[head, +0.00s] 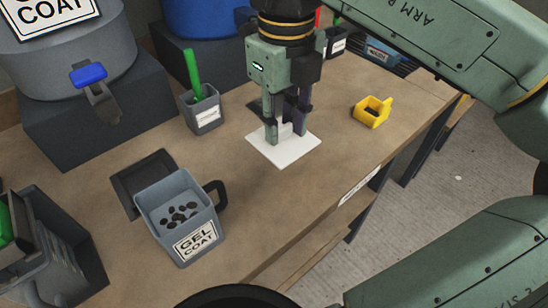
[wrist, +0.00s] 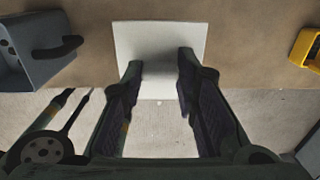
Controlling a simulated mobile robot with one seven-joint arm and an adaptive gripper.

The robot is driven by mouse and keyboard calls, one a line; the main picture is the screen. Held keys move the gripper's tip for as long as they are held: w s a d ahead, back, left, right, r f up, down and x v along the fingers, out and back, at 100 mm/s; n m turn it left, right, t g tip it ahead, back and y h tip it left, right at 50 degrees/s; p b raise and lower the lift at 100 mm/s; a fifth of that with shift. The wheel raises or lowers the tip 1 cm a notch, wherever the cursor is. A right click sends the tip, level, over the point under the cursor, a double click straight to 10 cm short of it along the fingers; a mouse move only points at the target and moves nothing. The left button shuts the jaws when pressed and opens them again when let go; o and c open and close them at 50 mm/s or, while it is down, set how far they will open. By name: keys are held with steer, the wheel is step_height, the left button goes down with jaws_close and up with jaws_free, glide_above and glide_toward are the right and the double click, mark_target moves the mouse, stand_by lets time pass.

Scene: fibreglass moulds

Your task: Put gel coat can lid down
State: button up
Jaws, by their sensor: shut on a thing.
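The gel coat can (head: 187,237) is a grey square can with a dark handle and a GEL COAT label. It stands on the bench at the lower left, its top uncovered with dark spots inside. Part of a grey can with a dark handle also shows at the upper left of the wrist view (wrist: 35,62). The lid (head: 284,153) appears to be the flat white square under my gripper (head: 285,131). My fingers are shut on its middle. In the wrist view the lid (wrist: 160,35) overlaps the bench's front edge; its exact height is unclear.
A dark tray (head: 140,178) lies behind the can. A grey cup (head: 201,113) with a green-handled tool stands left of my gripper; a yellow bin (head: 372,111) is to the right. Dark blocks carry drums at the back. Bare bench (head: 265,215) lies between can and lid.

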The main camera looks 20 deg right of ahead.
mark_target(284, 140)
step_height(284, 140, down, 6)
steer(key=b, duration=0.4)
steer(key=shift+s, duration=0.15)
steer(key=shift+f+b, duration=1.05)
steer(key=shift+f, duration=0.8)
steer(key=shift+f+b, duration=0.3)
steer(key=o, duration=1)
steer(key=shift+r, duration=0.1)
steer(key=shift+o, duration=0.2)
steer(key=shift+r, duration=0.15)
step_height(284, 140, up, 12)
steer(key=p, duration=0.8)
steer(key=shift+r+p, duration=0.1)
steer(key=shift+p, duration=0.2)
